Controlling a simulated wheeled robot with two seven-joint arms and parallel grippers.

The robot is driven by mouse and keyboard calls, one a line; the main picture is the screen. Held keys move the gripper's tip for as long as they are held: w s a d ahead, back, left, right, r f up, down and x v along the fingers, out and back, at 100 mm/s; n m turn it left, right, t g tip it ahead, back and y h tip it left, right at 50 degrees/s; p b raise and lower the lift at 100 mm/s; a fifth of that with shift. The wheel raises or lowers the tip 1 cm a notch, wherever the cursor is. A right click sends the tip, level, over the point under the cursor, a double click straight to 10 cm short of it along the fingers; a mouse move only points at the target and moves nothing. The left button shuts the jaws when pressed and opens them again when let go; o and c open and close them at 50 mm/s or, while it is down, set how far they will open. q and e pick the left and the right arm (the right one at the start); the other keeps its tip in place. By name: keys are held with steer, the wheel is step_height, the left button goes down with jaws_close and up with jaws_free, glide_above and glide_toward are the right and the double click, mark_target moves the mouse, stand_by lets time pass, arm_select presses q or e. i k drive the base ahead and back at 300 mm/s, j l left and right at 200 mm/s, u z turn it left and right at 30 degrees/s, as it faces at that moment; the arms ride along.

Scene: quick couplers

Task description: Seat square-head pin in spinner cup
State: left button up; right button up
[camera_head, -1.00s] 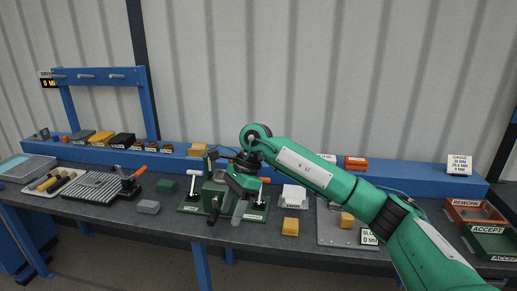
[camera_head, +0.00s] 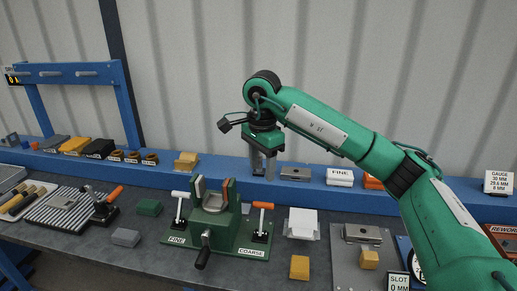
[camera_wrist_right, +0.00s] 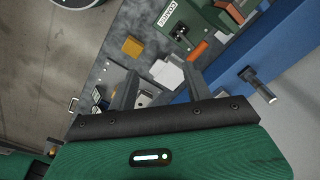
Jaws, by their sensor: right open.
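A green fixture (camera_head: 192,238) with FINE and COARSE labels stands on the bench. A round grey cup (camera_head: 214,203) sits at its middle between two upright jaws; whether a pin is inside is too small to tell. My right gripper (camera_head: 263,172) is raised behind and right of the fixture, near the blue shelf, with its fingers pointing down. In the right wrist view its fingers (camera_wrist_right: 161,76) are apart with nothing held between them. A dark peg-like part with a bright tip (camera_wrist_right: 259,86) shows by the shelf; I cannot tell if it is the square-head pin. My left gripper is not in view.
A white block (camera_head: 301,222), an orange block (camera_head: 299,267) and a grey plate (camera_head: 350,262) lie right of the fixture. The blue shelf (camera_head: 395,202) runs behind, bearing a grey block (camera_head: 295,173). A ribbed tray (camera_head: 70,211) is at left.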

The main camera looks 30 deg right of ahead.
mark_target(214, 204)
steer(key=i+l, duration=0.35)
steer(key=i, duration=0.15)
steer(key=i+l, duration=0.35)
steer(key=i, duration=0.15)
